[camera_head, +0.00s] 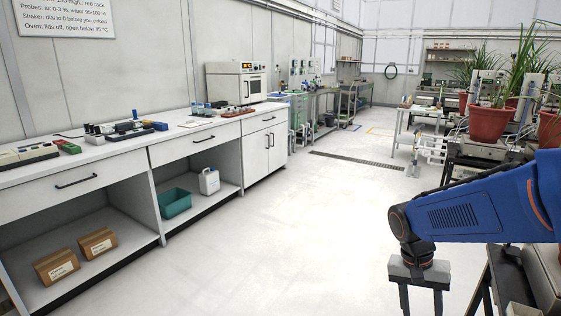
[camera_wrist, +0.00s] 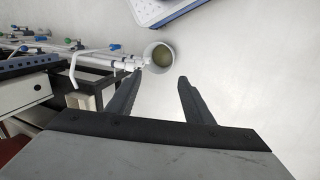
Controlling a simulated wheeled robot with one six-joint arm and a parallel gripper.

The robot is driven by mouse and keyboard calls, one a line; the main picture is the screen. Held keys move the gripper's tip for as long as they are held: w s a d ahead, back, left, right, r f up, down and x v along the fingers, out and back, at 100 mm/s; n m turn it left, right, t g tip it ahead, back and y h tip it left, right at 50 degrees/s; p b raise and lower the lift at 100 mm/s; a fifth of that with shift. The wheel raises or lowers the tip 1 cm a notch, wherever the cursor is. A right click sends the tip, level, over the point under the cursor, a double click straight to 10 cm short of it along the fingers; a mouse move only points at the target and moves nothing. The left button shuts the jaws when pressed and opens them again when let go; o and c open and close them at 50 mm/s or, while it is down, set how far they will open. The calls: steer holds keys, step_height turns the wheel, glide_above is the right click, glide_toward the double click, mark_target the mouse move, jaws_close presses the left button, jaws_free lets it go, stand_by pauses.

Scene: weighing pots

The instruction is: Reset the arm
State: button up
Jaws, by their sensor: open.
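My gripper (camera_head: 420,300) hangs from my blue arm at the lower right of the head view, fingers pointing down over the floor. In the wrist view my gripper (camera_wrist: 153,85) shows two dark fingers spread apart with nothing between them. A pale round container (camera_wrist: 158,58) with a greenish inside stands beyond the fingertips, apart from them. The lower ends of the fingers are cut off in the head view.
A white bench (camera_head: 185,131) with lab items runs along the left wall. Potted plants (camera_head: 490,122) stand on a dark rack at the right, close to my arm. A blue-edged white tray (camera_wrist: 160,10) shows in the wrist view. The middle floor (camera_head: 300,230) is clear.

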steer(key=s+a+r+n+t+y, duration=0.2)
steer(key=s+a+r+n+t, duration=0.3)
steer(key=s+r, duration=0.4)
steer(key=shift+s+n+t, duration=0.4)
steer(key=shift+n+t, duration=0.5)
steer(key=shift+a+r, duration=0.1)
steer(key=shift+c, duration=0.6)
